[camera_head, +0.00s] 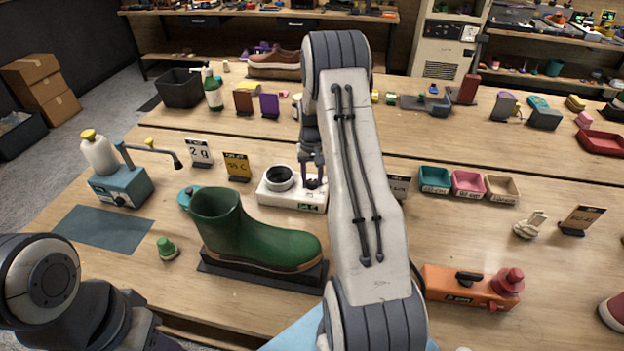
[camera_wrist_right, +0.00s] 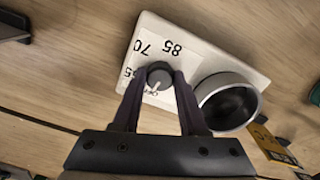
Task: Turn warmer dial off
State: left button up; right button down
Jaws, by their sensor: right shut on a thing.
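The white warmer (camera_head: 293,199) stands mid-table behind the green boot, with a round metal-rimmed well on it. In the right wrist view its white panel (camera_wrist_right: 205,62) carries 70 and 85 marks, a partly hidden mark ending in 5, and an OFF mark. The dark round dial (camera_wrist_right: 159,74) sits among these marks, and its pale pointer line faces the OFF lettering. My right gripper (camera_head: 313,180) reaches down onto the warmer's right part, its fingers shut on the two sides of the dial. My left gripper is out of view; only my left arm shows at lower left.
The green boot (camera_head: 250,238) stands on a dark base in front of the warmer. A 2 g sign (camera_head: 201,151) and a yellow-and-black sign (camera_head: 237,166) stand to its left. Small coloured trays (camera_head: 468,183) lie to the right, and an orange device (camera_head: 461,287) is at front right.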

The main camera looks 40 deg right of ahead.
aim_at(312, 181)
jog(key=shift+n, duration=0.9)
jog(key=shift+c, duration=2.2)
grip_release()
notch_tip(312, 181, up, 11)
jog(key=b, duration=0.2)
jog(key=shift+f, duration=0.2)
